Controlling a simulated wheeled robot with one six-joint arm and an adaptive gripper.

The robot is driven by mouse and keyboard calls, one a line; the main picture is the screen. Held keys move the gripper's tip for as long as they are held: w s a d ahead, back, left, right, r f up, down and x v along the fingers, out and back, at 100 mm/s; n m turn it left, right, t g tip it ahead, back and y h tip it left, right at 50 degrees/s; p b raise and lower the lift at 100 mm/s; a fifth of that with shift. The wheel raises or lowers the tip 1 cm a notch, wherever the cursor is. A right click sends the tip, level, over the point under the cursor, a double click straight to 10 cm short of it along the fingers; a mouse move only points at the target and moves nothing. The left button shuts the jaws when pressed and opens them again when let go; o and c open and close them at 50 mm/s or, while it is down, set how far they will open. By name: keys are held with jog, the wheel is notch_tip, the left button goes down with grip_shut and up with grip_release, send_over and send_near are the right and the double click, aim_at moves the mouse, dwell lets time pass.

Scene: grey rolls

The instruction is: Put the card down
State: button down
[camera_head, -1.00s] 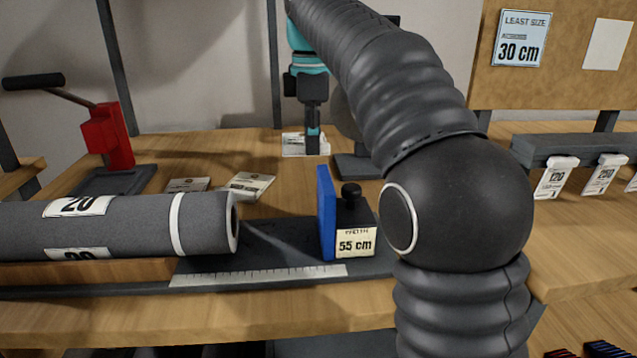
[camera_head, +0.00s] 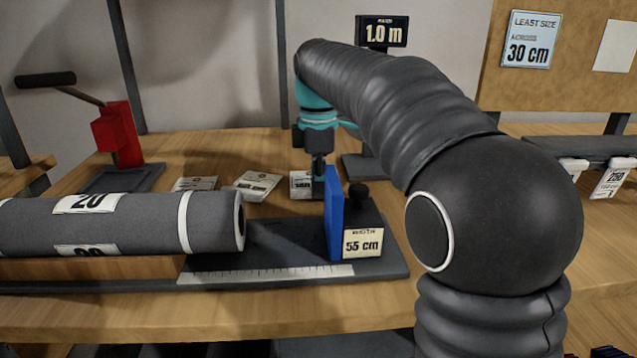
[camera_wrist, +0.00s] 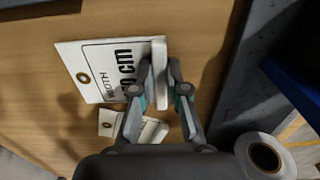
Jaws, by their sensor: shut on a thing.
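My gripper (camera_wrist: 161,72) is shut on a white card (camera_wrist: 98,65) that reads "WIDTH" and a partly hidden number ending in "0 cm". The fingers pinch the card's thick white edge, and the printed face extends to the left with an eyelet near its corner. In the head view the card (camera_head: 300,186) is upright below my gripper (camera_head: 319,172), just behind the blue plate (camera_head: 333,215). The plate hides part of the gripper and card. I cannot tell whether the card touches the wooden table (camera_head: 230,150).
Two cards (camera_head: 195,183) (camera_head: 255,185) lie left of the held card. A grey roll (camera_head: 120,222) lies at front left. The dark ruler base (camera_head: 285,240) carries a block marked 55 cm (camera_head: 362,243). A red-posted tool (camera_head: 122,135) stands behind. Bare table lies at the back.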

jog(key=shift+f, duration=0.2)
jog(key=c, duration=1.2)
grip_release()
jog(key=shift+r, duration=0.1)
notch_tip(320, 180, up, 12)
jog(key=shift+r, duration=0.1)
jog(key=shift+s, duration=0.1)
